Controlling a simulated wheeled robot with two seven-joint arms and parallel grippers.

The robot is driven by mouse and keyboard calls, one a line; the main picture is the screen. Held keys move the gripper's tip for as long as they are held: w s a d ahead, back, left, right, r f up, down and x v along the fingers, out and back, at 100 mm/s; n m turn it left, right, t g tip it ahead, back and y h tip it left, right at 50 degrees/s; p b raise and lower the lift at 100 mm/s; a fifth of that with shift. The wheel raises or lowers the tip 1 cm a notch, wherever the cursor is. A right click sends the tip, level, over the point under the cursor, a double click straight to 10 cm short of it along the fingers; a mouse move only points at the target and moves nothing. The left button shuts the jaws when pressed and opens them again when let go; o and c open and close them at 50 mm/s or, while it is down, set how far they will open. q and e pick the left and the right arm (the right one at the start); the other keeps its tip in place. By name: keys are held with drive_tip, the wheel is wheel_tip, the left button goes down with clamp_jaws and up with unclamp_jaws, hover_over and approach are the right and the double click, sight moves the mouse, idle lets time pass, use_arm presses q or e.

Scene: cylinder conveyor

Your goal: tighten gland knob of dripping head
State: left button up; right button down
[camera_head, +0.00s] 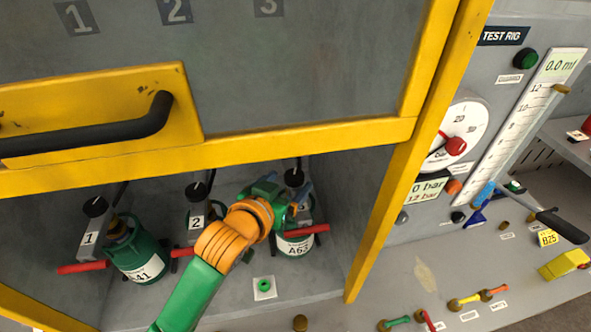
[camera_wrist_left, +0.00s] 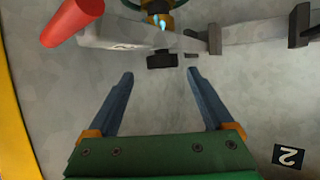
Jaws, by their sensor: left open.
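Three filling heads stand in the cabinet, each topped by a round black knob: head 1 (camera_head: 90,238), head 2 (camera_head: 196,222) and the head at the right, whose black knob (camera_head: 294,177) shows behind my left gripper (camera_head: 289,197). In the left wrist view my open, empty left gripper (camera_wrist_left: 159,75) points at a dark knob (camera_wrist_left: 162,61) on a grey head. The knob lies just beyond and between the fingertips, with no clear contact. Small blue marks, perhaps drops, show on the brass fitting (camera_wrist_left: 154,20) above it. My right gripper is not in view.
Green cylinder A41 (camera_head: 143,262) stands under head 1 and cylinder A63 (camera_head: 295,246) under the right head. Red levers (camera_head: 82,267) stick out from the heads. The raised yellow-framed guard (camera_head: 300,142) hangs above my arm. A test rig panel (camera_head: 420,212) is at right.

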sight(292, 178)
use_arm(q)
drive_tip(key=shift+w+d+f, duration=0.1)
drive_tip(key=shift+w+f, duration=0.15)
drive_tip(key=shift+w, duration=0.4)
drive_tip(key=shift+x, duration=1.25)
drive_tip(key=shift+w+f, duration=0.15)
drive_tip(key=shift+f, duration=0.05)
drive_tip(key=shift+s+r, duration=0.25)
drive_tip(key=shift+s, duration=0.2)
drive_tip(key=c, duration=0.7)
clamp_jaws()
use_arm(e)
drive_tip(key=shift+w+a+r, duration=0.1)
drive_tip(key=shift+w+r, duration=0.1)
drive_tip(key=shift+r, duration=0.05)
